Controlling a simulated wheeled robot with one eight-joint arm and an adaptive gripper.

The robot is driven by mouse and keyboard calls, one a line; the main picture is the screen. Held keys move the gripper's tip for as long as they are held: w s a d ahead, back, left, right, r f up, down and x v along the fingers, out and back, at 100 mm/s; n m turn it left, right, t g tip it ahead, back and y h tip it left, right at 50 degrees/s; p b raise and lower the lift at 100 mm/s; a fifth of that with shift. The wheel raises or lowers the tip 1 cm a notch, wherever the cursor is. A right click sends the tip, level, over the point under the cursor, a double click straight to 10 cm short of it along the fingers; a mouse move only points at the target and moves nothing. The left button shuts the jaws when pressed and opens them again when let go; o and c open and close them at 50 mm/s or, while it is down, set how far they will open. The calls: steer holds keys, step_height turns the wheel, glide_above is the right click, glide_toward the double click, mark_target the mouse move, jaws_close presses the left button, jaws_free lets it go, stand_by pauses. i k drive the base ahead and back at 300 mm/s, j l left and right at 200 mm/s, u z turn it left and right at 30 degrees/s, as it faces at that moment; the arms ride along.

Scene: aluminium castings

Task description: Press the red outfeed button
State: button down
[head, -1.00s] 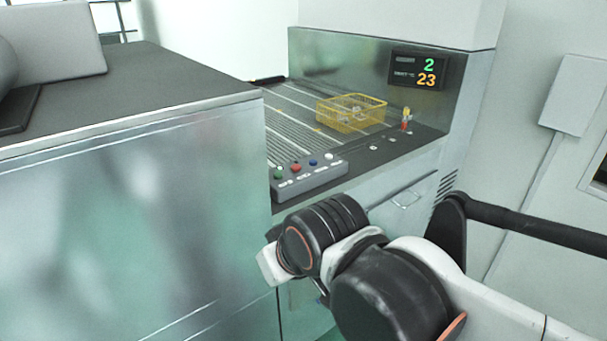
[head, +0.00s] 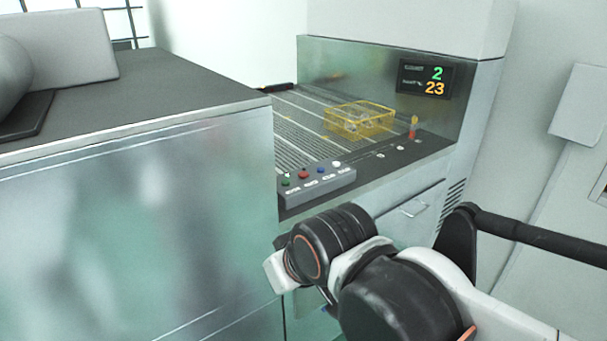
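The red button (head: 304,174) sits on a grey control box (head: 318,188) at the front left corner of the conveyor machine. On the same box, a green button (head: 286,181) is to its left, and a blue (head: 320,170) and a white button (head: 337,164) are to its right. My arm reaches in from the lower right, in front of and below the box. My gripper's fingertips are hidden behind or below the arm links, so I cannot see whether it is open or shut. Nothing of mine touches the buttons.
A yellow wire basket (head: 360,119) with parts stands on the ribbed conveyor (head: 297,122). A drawer front (head: 412,207) lies below the conveyor.

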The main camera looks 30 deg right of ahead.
mark_target(302, 175)
steer(key=j+z, duration=0.4)
steer(key=k+j+z, duration=0.15)
steer(key=z, duration=0.2)
steer(key=k+j+z, duration=0.15)
steer(key=z, duration=0.25)
